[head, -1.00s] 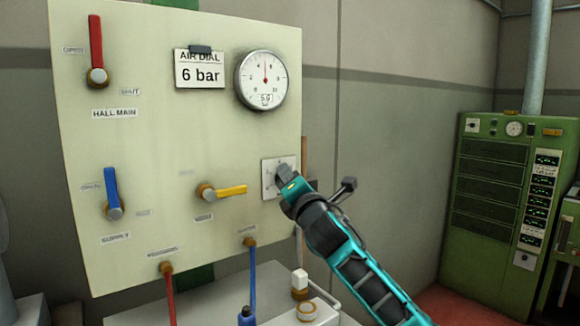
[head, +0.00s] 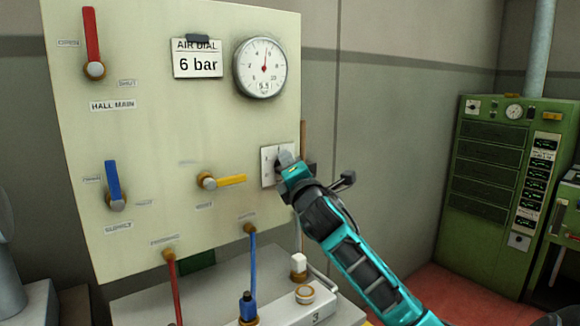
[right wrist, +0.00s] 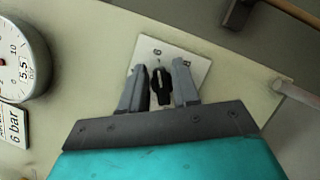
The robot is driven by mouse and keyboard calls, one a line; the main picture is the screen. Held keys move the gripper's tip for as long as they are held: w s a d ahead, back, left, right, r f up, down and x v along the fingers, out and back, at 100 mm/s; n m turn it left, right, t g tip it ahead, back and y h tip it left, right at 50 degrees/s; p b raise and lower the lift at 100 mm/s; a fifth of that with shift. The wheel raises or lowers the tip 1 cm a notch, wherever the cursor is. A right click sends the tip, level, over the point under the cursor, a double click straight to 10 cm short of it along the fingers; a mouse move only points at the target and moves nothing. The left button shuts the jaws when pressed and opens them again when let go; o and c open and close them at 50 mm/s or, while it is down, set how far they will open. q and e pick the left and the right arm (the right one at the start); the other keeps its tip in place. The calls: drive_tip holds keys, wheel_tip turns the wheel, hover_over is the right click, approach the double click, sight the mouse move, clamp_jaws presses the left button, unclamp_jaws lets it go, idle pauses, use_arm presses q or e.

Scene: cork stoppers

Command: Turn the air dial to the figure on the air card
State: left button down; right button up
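The air card (head: 198,65) on the pale panel reads "AIR DIAL 6 bar". The round gauge (head: 260,67) beside it has its red needle just right of upright, and its small window reads about 5.5. It also shows at the left of the right wrist view (right wrist: 20,58). The air dial is a small black knob (right wrist: 161,85) on a white square plate (right wrist: 196,65). My right gripper (right wrist: 160,86) has its two grey fingers closed in on either side of the knob. In the head view my right gripper (head: 285,160) hides the knob. My left gripper is out of view.
Red (head: 92,42), blue (head: 113,183) and yellow (head: 222,181) lever valves sit on the panel, left of my right arm. Hoses hang below them over a pale bench (head: 190,300). A green cabinet (head: 490,185) stands at the right.

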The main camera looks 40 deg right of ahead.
drive_tip(key=shift+o, duration=0.7)
drive_tip(key=b+v, duration=0.1)
drive_tip(key=v, duration=1.2)
